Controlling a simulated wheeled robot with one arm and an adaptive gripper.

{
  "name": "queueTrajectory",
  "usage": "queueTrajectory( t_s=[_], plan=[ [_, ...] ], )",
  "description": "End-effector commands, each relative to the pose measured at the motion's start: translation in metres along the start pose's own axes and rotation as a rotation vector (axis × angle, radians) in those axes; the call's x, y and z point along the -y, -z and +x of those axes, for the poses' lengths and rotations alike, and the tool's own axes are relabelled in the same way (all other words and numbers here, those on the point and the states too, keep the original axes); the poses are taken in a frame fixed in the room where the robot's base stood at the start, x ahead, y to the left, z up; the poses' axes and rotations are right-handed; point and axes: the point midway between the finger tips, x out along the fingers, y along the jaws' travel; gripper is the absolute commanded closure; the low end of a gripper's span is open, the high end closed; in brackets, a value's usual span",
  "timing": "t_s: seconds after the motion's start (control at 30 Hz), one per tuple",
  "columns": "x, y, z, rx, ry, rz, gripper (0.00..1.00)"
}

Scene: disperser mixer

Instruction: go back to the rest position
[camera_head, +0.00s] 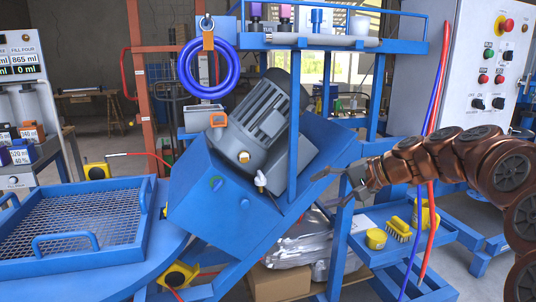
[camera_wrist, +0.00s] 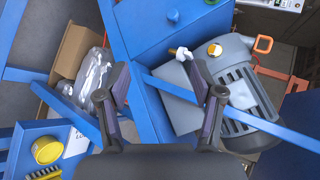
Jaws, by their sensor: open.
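My gripper (camera_head: 338,186) is at the right of the head view, at the end of my brown arm, which reaches in from the right edge. Its fingers point left toward the blue mixer frame. In the wrist view my gripper (camera_wrist: 160,92) shows two dark fingers spread apart, with nothing between them. Behind the fingers lie the blue mixer housing (camera_wrist: 160,25) and the grey motor (camera_wrist: 235,85). In the head view the grey motor (camera_head: 250,125) sits tilted on the blue housing (camera_head: 215,205), left of my gripper and apart from it as far as I can tell.
A blue post (camera_head: 343,240) stands close to my gripper. A control cabinet (camera_head: 455,75) is behind my arm, with red and blue hoses (camera_head: 432,130) hanging before it. A low shelf holds a yellow tin (camera_head: 376,239) and a brush (camera_head: 398,230). A mesh-covered hopper (camera_head: 75,225) is left.

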Motion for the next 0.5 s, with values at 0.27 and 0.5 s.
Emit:
queueTrajectory(
  t_s=[0.27, 0.5],
  plan=[
    [-0.054, -0.135, 0.028, 0.187, -0.288, -0.110, 0.33],
    [-0.129, -0.231, 0.013, 0.311, -0.554, -0.197, 0.33]
  ],
)
